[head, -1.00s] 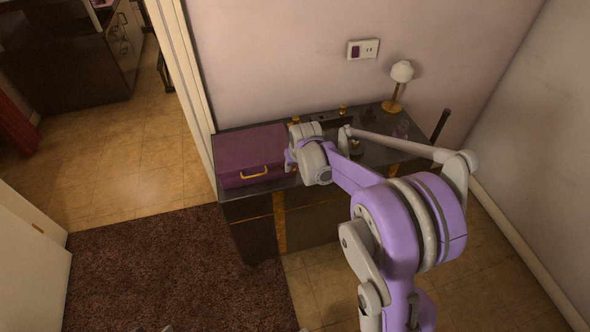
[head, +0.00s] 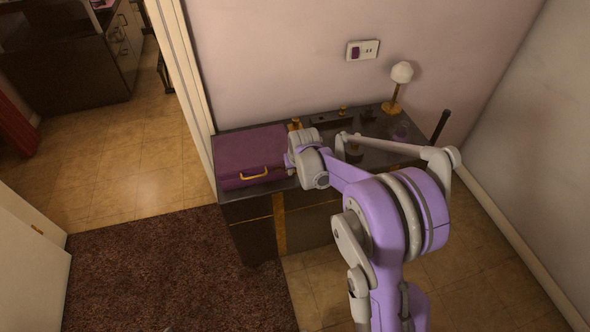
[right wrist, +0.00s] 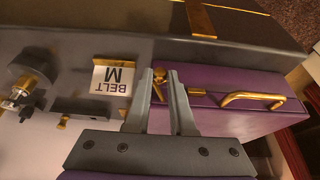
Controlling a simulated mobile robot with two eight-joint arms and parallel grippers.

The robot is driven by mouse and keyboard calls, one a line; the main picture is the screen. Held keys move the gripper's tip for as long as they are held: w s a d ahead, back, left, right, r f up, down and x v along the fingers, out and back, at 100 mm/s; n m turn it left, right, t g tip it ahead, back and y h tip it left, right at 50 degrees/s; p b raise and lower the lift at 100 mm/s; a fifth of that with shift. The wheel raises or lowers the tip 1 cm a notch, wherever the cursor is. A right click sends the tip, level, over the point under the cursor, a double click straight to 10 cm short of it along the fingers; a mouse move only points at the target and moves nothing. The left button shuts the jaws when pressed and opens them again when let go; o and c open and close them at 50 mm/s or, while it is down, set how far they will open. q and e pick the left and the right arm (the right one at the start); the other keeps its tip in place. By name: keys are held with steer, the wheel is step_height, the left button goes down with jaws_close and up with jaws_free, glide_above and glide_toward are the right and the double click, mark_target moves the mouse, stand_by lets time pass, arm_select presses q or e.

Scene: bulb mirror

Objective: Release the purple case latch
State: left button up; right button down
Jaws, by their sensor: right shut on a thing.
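The purple case (head: 247,151) sits closed at the left end of the dark cabinet top, with a gold handle (head: 254,174) on its front. It also shows in the right wrist view (right wrist: 235,118). My right gripper (right wrist: 161,76) is at the case's end edge, its two grey fingers close together around a small gold latch piece (right wrist: 159,82). In the head view, my right wrist largely hides the fingers and this latch. My left gripper is in neither view.
A brown rug (head: 180,270) covers the floor in front.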

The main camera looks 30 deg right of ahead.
steer(key=shift+d, duration=0.1)
steer(key=shift+s+d+f+y, duration=0.1)
steer(key=shift+d+f+y, duration=0.15)
steer(key=shift+y, duration=0.35)
steer(key=shift+f+m+t+y+b, duration=0.1)
steer(key=shift+m+t+y+b, duration=0.2)
steer(key=shift+t+y+b, duration=0.25)
steer(key=c, duration=0.8)
jaws_free()
steer(key=p+v, duration=0.1)
steer(key=v, duration=1)
steer(key=shift+d, duration=0.1)
